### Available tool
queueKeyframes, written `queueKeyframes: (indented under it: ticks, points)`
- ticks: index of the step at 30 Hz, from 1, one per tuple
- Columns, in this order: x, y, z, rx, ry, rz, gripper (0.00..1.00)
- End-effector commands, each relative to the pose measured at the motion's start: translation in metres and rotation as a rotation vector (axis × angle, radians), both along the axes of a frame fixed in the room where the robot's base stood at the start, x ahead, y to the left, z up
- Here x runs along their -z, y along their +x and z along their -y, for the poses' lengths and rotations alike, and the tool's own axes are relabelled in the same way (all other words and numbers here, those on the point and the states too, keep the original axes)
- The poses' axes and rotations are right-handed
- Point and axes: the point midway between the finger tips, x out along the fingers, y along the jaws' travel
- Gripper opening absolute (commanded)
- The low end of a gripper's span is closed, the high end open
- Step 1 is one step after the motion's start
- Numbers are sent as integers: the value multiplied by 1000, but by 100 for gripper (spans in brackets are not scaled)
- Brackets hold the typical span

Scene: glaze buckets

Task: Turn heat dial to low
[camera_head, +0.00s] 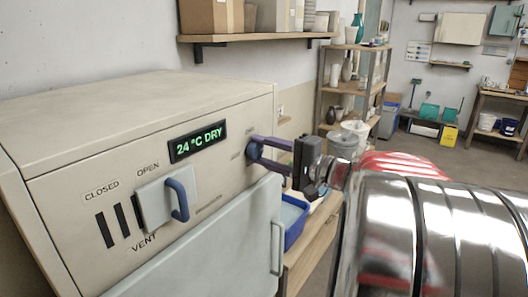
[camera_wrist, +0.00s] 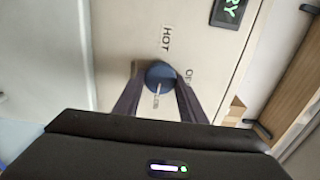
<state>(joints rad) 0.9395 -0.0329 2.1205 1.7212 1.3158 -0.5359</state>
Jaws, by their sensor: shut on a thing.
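The heat dial (camera_wrist: 160,72) is a round dark blue knob with a white pointer line on the front panel. In the wrist view, "HOT" is printed above it, a partly hidden label starting with "O" to its right, and a small unreadable label below. The pointer is aimed downward, toward that small label. My gripper (camera_wrist: 158,82) is shut on the dial, one dark finger on each side. In the head view, my gripper (camera_head: 252,147) reaches the panel from the right, and its fingers largely hide the dial.
The beige cabinet (camera_head: 130,95) has a display (camera_head: 198,142) reading "24 °C DRY". A vent slider with a blue handle (camera_head: 180,198) and a door with a grey handle (camera_head: 277,247) are nearby. A blue bin (camera_head: 293,228) stands below my gripper. A shelf (camera_head: 255,37) hangs above.

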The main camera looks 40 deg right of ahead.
Motion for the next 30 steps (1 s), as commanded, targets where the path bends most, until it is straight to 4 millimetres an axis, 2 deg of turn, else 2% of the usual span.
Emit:
queueKeyframes:
  ticks: [2,3,9,20,26,30]
  points:
    - [3,0,3,9,2,-7,15]
    - [3,0,3,8,2,-7,40]
    - [2,0,2,4,1,-4,54]
    - [1,-3,2,2,-1,-2,55]
    - [1,-17,7,4,-2,-2,55]
    - [1,-34,13,5,-1,-1,55]
